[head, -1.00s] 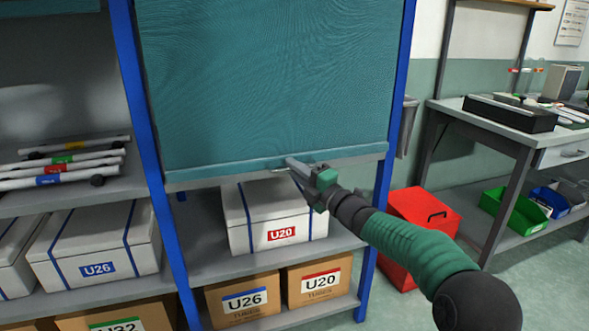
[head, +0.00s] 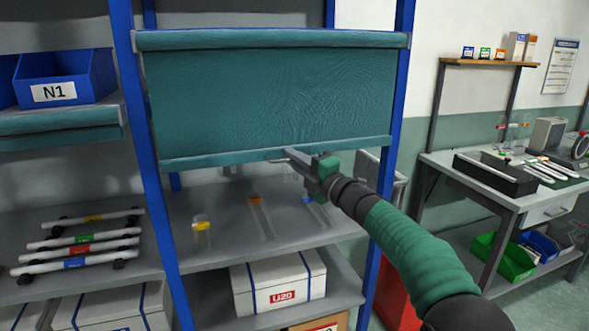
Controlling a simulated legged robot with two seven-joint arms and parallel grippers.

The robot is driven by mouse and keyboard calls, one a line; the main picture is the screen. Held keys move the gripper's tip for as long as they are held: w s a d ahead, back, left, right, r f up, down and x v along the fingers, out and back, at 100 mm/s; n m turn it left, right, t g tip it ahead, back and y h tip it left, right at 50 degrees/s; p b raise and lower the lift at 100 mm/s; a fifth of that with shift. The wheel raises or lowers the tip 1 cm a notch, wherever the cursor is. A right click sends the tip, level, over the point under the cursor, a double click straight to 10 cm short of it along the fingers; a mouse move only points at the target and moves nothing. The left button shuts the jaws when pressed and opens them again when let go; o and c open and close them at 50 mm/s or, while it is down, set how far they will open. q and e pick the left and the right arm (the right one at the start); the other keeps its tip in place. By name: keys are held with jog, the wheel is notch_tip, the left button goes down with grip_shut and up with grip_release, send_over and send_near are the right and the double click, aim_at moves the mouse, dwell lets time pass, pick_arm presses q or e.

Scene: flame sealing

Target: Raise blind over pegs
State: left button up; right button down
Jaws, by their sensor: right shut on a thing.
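The teal blind (head: 250,100) hangs from a roller at the top of the blue-framed rack and covers the rack's upper opening. Its grey-teal bottom bar (head: 215,158) is level with the upper part of the bay. My right gripper (head: 290,158) is shut on the bar, right of its middle. Pegs cannot be made out clearly. My left gripper is not in view.
A white U20 box (head: 278,284) stands on the lower shelf. The left bay holds banded white tubes (head: 80,248) and a blue N1 bin (head: 62,80). A red case (head: 398,300) is right of the rack. A workbench (head: 500,190) stands at the right.

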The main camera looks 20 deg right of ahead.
notch_tip(320, 180, up, 24)
jog(key=p, duration=1.7)
jog(key=shift+f, duration=0.2)
jog(key=c, duration=1.5)
grip_release()
jog(key=shift+f, duration=0.15)
jog(key=b+v, duration=0.5)
jog(key=v, duration=1.1)
jog(key=shift+s+d+f, duration=0.2)
jog(key=shift+s, duration=0.1)
